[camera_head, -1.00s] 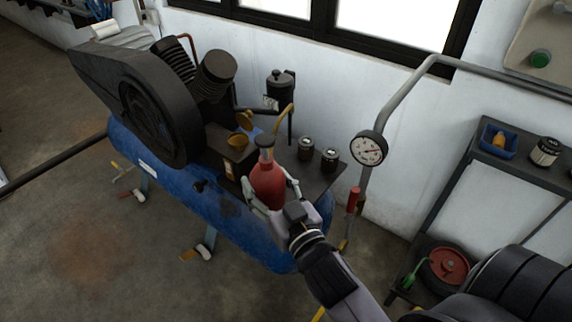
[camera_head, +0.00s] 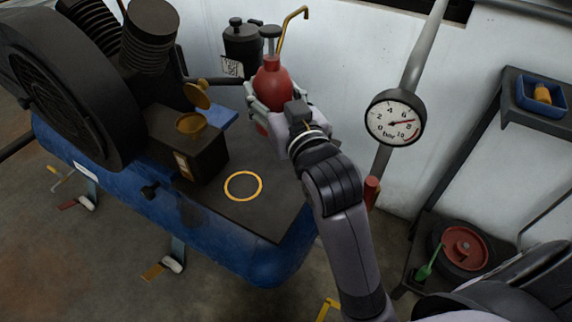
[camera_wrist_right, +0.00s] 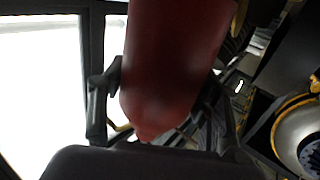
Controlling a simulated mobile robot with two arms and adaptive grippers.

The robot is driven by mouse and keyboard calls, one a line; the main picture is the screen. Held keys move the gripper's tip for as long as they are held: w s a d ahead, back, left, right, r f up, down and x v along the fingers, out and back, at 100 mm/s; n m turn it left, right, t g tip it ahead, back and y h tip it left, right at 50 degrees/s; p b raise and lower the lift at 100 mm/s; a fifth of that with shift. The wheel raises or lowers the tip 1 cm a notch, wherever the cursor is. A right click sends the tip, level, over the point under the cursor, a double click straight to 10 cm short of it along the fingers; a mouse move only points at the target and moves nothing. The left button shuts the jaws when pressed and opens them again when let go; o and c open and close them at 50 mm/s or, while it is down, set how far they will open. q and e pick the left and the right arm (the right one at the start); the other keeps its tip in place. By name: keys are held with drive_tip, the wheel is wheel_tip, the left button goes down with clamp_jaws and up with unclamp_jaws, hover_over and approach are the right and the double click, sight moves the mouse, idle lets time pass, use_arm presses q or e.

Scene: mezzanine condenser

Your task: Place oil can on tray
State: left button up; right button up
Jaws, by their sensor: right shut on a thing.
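The red oil can (camera_head: 271,86) has a dark cap and a thin brass spout. My right gripper (camera_head: 268,105) is shut around its body and holds it roughly upright, apparently above the dark deck of the compressor. In the right wrist view the red can body (camera_wrist_right: 172,65) fills the space between the fingers. A small blue tray (camera_head: 527,102) with a yellow item in it sits on the shelf at the right. The dark deck plate (camera_head: 262,215) bears a yellow ring, which is empty. My left gripper is not in view.
A black canister (camera_head: 240,45) stands behind the can. A pressure gauge (camera_head: 395,118) on a grey pipe rises to the right of my right arm. A dark box with an open brass cap (camera_head: 191,124) stands left of the ring. The compressor flywheel (camera_head: 45,80) is at left.

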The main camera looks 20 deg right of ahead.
drive_tip(key=shift+w+d+f+b, duration=0.2)
drive_tip(key=shift+f+b, duration=0.3)
drive_tip(key=shift+f, duration=0.25)
use_arm(q)
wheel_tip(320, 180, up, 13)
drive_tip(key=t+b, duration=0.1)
drive_tip(key=b, duration=0.4)
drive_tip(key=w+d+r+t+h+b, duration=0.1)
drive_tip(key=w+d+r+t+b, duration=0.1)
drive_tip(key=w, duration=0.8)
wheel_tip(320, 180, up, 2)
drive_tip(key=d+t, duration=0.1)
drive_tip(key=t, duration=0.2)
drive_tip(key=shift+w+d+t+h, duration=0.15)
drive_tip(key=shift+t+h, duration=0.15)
use_arm(e)
wheel_tip(320, 180, down, 18)
drive_tip(key=shift+s+f, duration=0.1)
drive_tip(key=o, duration=1.3)
drive_tip(key=shift+f, duration=0.25)
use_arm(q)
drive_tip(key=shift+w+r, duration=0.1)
use_arm(e)
drive_tip(key=o, duration=0.5)
drive_tip(key=shift+c, duration=0.2)
